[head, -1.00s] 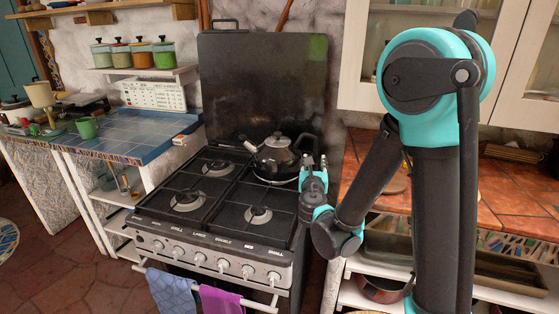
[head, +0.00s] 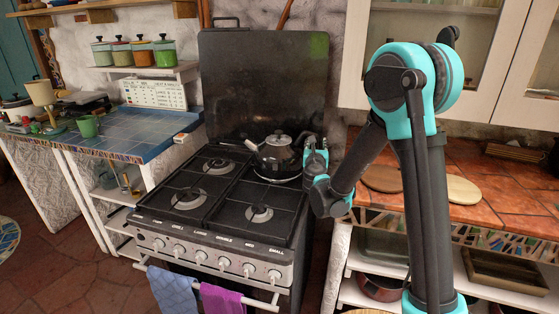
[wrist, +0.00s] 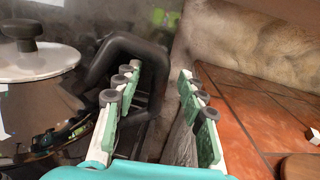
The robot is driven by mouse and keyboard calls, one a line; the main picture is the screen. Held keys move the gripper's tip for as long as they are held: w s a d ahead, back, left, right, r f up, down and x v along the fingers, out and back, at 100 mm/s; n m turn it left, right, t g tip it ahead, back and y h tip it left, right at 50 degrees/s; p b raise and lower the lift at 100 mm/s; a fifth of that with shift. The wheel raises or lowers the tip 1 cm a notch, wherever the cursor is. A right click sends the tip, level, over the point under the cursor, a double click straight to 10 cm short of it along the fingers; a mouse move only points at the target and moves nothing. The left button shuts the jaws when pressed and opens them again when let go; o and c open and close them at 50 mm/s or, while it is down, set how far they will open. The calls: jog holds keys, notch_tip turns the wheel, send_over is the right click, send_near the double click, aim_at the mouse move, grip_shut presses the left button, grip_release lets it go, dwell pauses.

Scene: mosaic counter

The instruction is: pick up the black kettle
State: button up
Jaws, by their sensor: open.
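The black kettle (head: 274,152) stands on the back right burner of the stove, with a pale lid and dark knob. In the wrist view its shiny body (wrist: 40,115) is at the left, and its thick black loop handle (wrist: 108,48) reaches right toward my fingers. My gripper (head: 312,146) is just right of the kettle, at the handle side. In the wrist view my gripper (wrist: 160,105) is open with nothing clamped. Its left finger overlaps the handle, and part of the handle shows in the gap beyond it. I cannot tell whether they touch.
The stove (head: 215,215) has its dark raised cover (head: 262,85) close behind the kettle. A tiled counter (head: 490,190) with round wooden boards lies to the right. A blue tiled counter (head: 150,130) with a green cup (head: 87,126) is at the left.

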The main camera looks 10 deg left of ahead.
jog(key=shift+w, duration=0.7)
grip_shut()
